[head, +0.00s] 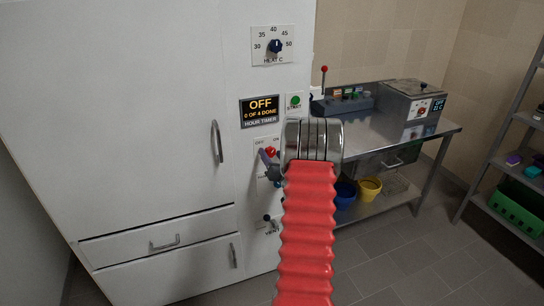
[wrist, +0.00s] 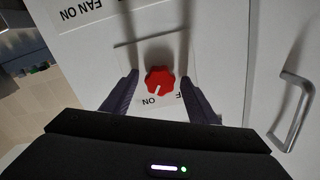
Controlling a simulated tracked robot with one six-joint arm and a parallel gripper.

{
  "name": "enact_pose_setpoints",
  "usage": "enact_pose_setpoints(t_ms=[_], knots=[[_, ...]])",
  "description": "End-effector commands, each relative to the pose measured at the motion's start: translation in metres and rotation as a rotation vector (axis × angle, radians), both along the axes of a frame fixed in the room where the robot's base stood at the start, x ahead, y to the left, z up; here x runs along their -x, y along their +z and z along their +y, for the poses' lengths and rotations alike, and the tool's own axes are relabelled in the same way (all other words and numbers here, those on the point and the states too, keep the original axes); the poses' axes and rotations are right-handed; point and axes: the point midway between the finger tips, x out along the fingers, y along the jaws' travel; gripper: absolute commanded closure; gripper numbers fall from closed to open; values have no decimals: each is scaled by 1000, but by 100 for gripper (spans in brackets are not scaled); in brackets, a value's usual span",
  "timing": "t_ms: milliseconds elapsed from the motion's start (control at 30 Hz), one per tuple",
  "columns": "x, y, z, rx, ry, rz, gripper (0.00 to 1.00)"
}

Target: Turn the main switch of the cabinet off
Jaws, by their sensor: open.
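The main switch is a red lobed knob (wrist: 160,79) on the white cabinet (head: 140,100). In the wrist view its white mark points down toward the word ON, and part of another label, an F, shows to the right. My gripper (wrist: 159,77) is open, with one dark finger on each side of the knob and a small gap on both sides. In the head view the red knob (head: 271,151) shows just left of my arm, below the timer display; my gripper (head: 268,161) is partly hidden there by my wrist.
The cabinet front has a heat dial (head: 276,46), a timer display (head: 260,110) reading OFF, a green start button (head: 295,101) and a vent lever (head: 268,219). A door handle (wrist: 294,112) stands out right of my gripper. A steel bench (head: 390,140) is at the right.

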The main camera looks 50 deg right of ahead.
Motion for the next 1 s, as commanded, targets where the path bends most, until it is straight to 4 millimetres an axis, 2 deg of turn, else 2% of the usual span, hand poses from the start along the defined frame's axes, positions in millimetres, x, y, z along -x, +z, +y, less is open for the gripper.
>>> enact_pose_setpoints(t_ms=[300, 867, 1000], knots=[[-2, 0, -1, 0, -1, 0, 46], [-1, 0, -2, 0, -1, 0, 86], [-1, 0, -2, 2, -1, 1, 87]])
